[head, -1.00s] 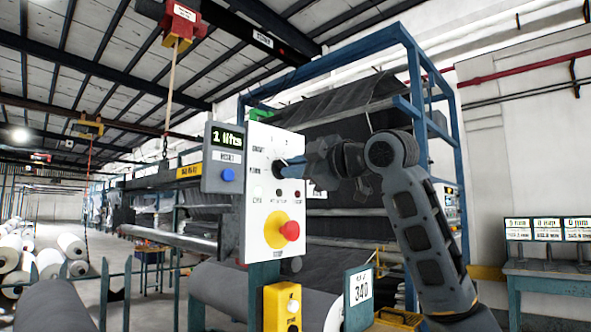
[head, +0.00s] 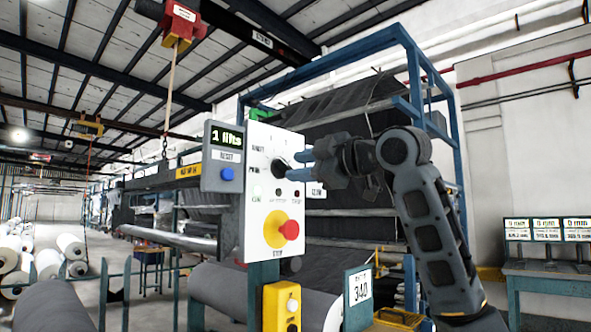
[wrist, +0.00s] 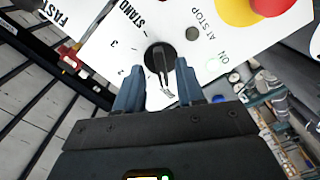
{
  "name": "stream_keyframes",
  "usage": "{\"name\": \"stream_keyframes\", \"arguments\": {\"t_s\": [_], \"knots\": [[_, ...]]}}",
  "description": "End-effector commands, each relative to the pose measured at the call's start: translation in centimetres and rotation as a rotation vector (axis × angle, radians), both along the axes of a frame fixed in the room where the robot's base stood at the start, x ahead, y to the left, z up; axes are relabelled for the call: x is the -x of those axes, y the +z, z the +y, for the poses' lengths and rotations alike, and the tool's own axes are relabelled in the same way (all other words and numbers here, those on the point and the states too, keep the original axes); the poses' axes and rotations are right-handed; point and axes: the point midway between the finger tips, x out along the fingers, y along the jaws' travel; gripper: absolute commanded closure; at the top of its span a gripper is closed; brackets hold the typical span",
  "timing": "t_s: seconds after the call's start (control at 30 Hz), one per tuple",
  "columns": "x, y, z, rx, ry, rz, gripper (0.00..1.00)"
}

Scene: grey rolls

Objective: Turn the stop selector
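The selector is a round black rotary knob (head: 280,168) with a raised grip bar on the upper part of the white control panel (head: 259,225). In the wrist view the knob (wrist: 160,57) lies just beyond my fingertips, its bar pointing roughly back toward my gripper. Printed marks surround it, among them "FAST" and a partly hidden "STAND". My gripper (head: 301,161) is open to the right of the panel. In the wrist view its two blue fingers (wrist: 160,76) stand apart, one on either side of the bar's line, with nothing between them; they appear clear of the knob.
A red mushroom button (head: 289,229) on a yellow disc sits lower on the panel. A grey display box (head: 223,157) with a blue button adjoins the panel's left side. A yellow box (head: 282,305) and a "340" sign (head: 358,287) stand below, near large grey rolls (head: 228,296).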

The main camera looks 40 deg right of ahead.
Motion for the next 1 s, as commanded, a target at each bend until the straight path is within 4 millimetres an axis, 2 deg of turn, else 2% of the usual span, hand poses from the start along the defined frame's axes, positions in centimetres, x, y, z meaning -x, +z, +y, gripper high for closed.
{"name": "stream_keyframes", "arguments": {"t_s": [0.2, 0.4, 1.0], "knots": [[3.7, -0.2, -0.1, 0.001, -0.001, -0.001, 0.62], [5.5, -0.1, -0.1, 0.001, 0.002, 0.001, 0.62], [5.7, -0.1, -0.1, 0.000, 0.002, 0.001, 0.62]]}}
